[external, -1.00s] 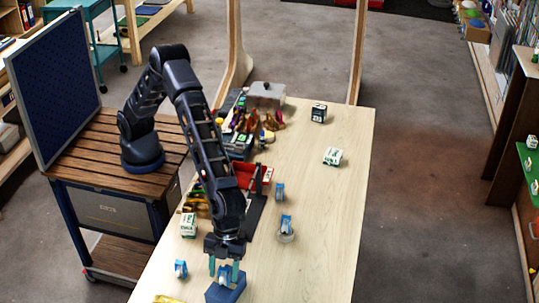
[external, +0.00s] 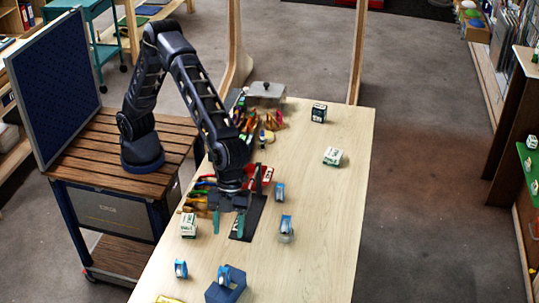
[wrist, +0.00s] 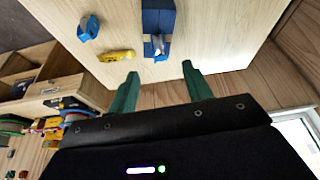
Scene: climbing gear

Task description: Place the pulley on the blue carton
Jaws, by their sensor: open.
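The blue carton (external: 238,290) stands near the front end of the wooden table. A small blue and silver pulley (external: 223,275) sits upright on it, toward its left side in the external view. In the wrist view the blue carton (wrist: 158,18) is at top centre, with the pulley (wrist: 157,43) showing at its lower end. My gripper (external: 228,228) is open and empty, above the table and farther back than the carton, clear of the pulley. Its two green fingers show spread apart in the wrist view (wrist: 160,84), with nothing between them.
A white-green box (external: 188,226) is at the left edge. A yellow item (wrist: 117,56) lies near the carton. The table's right side is mostly clear.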

